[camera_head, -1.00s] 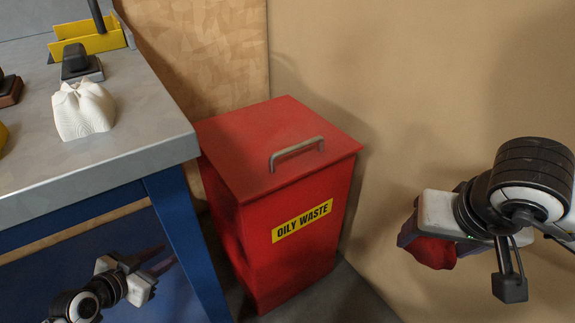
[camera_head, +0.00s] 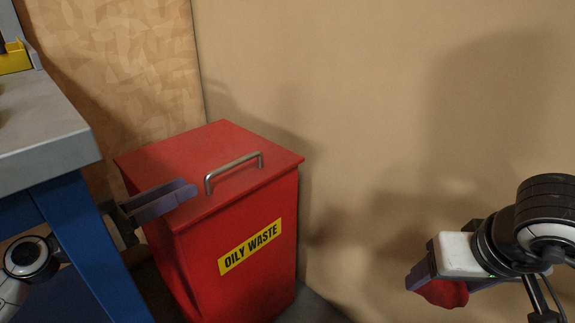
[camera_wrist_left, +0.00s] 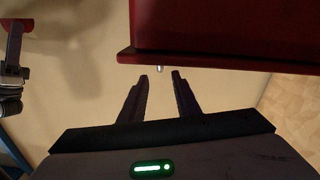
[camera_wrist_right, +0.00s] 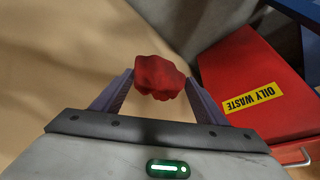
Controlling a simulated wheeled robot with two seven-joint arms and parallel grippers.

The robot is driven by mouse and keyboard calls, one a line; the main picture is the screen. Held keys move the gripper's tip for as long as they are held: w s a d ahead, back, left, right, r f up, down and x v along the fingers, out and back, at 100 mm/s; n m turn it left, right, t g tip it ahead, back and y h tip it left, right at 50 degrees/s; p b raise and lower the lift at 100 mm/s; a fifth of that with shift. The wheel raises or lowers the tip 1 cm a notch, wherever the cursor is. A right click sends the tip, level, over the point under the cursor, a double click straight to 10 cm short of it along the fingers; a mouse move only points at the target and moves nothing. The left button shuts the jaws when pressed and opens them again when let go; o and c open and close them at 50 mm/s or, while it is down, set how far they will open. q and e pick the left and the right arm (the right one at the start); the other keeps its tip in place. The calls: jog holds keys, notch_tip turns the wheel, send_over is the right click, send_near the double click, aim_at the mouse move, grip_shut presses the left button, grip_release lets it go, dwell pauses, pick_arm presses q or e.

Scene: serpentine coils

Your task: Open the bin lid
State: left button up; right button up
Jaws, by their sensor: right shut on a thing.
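The red bin (camera_head: 265,262) stands by the wall with its lid (camera_head: 165,155) shut and a metal handle (camera_head: 234,166) on top. My left gripper (camera_head: 190,191) is at the lid's left front edge, left of the handle, its fingers empty and apart. In the left wrist view, the gap between the fingers (camera_wrist_left: 159,76) faces a small metal tip, probably the handle's end, by the dark red lid edge (camera_wrist_left: 215,53). My right gripper (camera_wrist_right: 159,82) is shut on a crumpled red rag (camera_wrist_right: 158,72), held right of the bin; the rag also shows in the head view (camera_head: 442,292).
A grey-topped workbench (camera_head: 40,135) with blue legs stands left of the bin, close to my left arm. The tan wall (camera_head: 370,100) is behind the bin. Space between the bin and my right gripper is clear.

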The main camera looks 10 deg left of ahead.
aim_at(225, 168)
pick_arm(q)
jog(key=p+x, duration=0.1)
jog(key=x, duration=1)
jog(key=shift+w+d, duration=0.15)
jog(key=shift+w, duration=0.05)
grip_shut()
